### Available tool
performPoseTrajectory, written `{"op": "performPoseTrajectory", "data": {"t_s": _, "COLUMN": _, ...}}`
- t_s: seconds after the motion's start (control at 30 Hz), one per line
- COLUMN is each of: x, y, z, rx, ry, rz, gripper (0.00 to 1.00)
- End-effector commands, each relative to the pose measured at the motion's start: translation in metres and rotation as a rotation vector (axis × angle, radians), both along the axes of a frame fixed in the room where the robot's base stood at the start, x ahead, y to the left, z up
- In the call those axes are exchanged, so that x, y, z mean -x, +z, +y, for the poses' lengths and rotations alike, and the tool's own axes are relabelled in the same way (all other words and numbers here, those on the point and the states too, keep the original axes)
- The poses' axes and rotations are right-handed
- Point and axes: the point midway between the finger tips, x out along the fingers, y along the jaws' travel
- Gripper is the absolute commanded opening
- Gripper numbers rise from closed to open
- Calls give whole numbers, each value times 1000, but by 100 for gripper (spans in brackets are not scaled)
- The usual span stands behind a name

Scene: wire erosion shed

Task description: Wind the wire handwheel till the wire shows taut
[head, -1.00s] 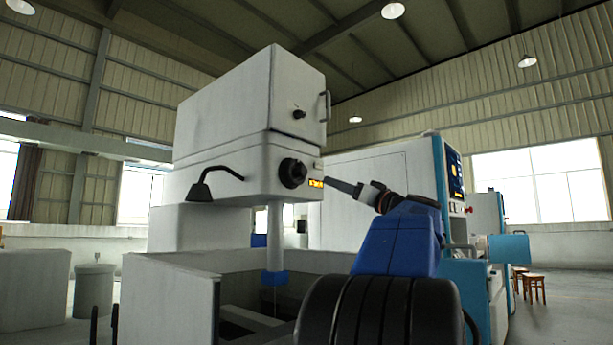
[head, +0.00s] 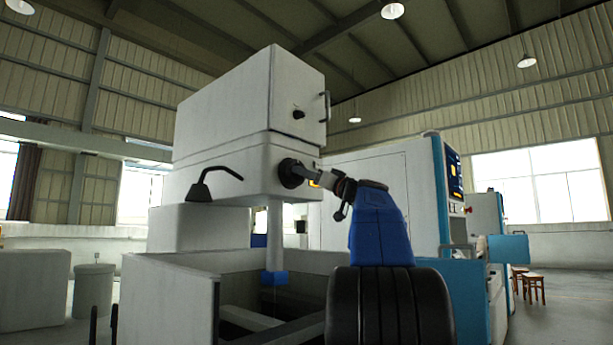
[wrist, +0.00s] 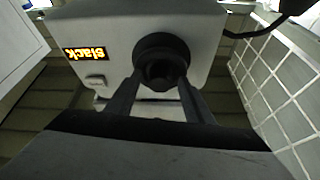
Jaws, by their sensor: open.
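The black round handwheel (head: 289,173) sits on the front face of the white machine head. In the wrist view the handwheel (wrist: 161,57) shows straight ahead, and the fingers of my gripper (wrist: 157,92) are apart, one on each side below its hub. I cannot tell whether the fingers touch it. In the head view my gripper (head: 304,173) is at the wheel from the right. A small lit display (wrist: 86,54) beside the wheel reads "Slack". In the head view the display (head: 314,184) is mostly hidden by my gripper. The wire itself is not clearly visible.
The machine's open tank (head: 170,295) lies below the head, with a blue-ended column (head: 274,240) hanging into it. A bent black lamp or hose (head: 205,187) sticks out at left. A blue and white cabinet (head: 440,190) stands to the right.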

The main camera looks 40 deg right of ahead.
Motion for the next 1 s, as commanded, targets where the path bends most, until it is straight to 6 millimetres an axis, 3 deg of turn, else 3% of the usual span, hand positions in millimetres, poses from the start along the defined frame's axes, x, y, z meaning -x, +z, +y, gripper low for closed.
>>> {"op": "performPoseTrajectory", "data": {"t_s": 0.3, "x": -2, "y": 1, "z": 0, "rx": 1, "ry": 0, "rz": 0, "gripper": 48}}
{"op": "performPoseTrajectory", "data": {"t_s": 0.47, "x": -2, "y": 1, "z": 0, "rx": 1, "ry": 0, "rz": 0, "gripper": 9}}
{"op": "performPoseTrajectory", "data": {"t_s": 0.5, "x": -2, "y": 1, "z": 0, "rx": 1, "ry": 0, "rz": 0, "gripper": 6}}
{"op": "performPoseTrajectory", "data": {"t_s": 1.0, "x": -2, "y": 2, "z": 3, "rx": -136, "ry": 1, "rz": 10, "gripper": 6}}
